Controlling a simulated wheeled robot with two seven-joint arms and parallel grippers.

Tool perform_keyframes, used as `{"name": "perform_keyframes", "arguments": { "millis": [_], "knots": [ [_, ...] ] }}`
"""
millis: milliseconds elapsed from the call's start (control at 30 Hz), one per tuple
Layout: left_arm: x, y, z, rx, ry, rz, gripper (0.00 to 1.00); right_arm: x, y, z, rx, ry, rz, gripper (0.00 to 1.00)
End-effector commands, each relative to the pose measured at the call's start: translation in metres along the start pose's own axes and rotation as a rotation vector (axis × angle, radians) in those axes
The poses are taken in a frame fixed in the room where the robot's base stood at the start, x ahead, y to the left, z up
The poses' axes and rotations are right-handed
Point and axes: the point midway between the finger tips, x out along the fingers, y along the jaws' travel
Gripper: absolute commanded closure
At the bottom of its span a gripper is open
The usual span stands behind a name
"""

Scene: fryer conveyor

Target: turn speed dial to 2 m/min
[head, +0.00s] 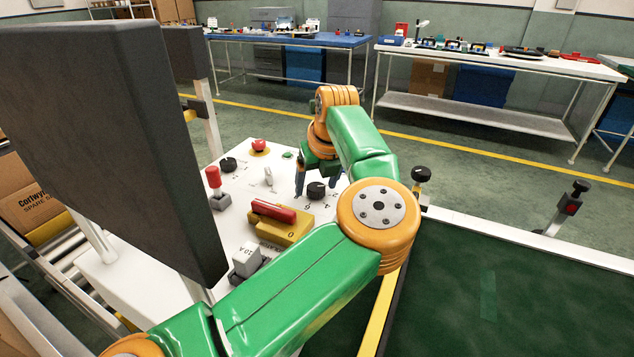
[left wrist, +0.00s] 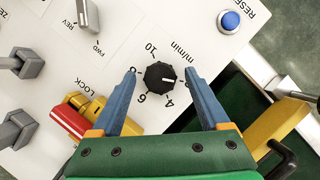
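The speed dial is a black knob (head: 317,189) on the white control panel (head: 262,195). In the left wrist view, the knob (left wrist: 160,76) has numerals around it, with 4, 6 and 10 readable and "m/min" beside it. Its white mark points right, toward one finger; any numeral there is hidden by that finger. My left gripper (head: 316,182) is over the panel with its fingers on either side of the knob. In the left wrist view, the gripper (left wrist: 161,70) is open, with a gap on both sides of the knob. My right gripper is out of view.
Near the dial are a red-and-yellow lock handle (head: 280,220), grey levers (left wrist: 28,62), a blue reset button (left wrist: 229,20) and a red mushroom button (head: 259,146). A dark screen (head: 110,150) stands at the left. A green belt (head: 520,290) lies at the right.

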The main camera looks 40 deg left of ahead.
Motion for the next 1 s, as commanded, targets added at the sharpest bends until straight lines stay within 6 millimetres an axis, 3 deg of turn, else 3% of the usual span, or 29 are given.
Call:
{"name": "perform_keyframes", "arguments": {
  "millis": [400,1000],
  "knots": [
    [-0.068,-0.001,0.001,0.000,-0.002,-0.002,0.21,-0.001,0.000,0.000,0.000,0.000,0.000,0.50],
    [-0.070,0.000,0.000,0.000,0.000,0.000,0.21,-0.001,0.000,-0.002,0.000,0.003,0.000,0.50]
  ]
}}
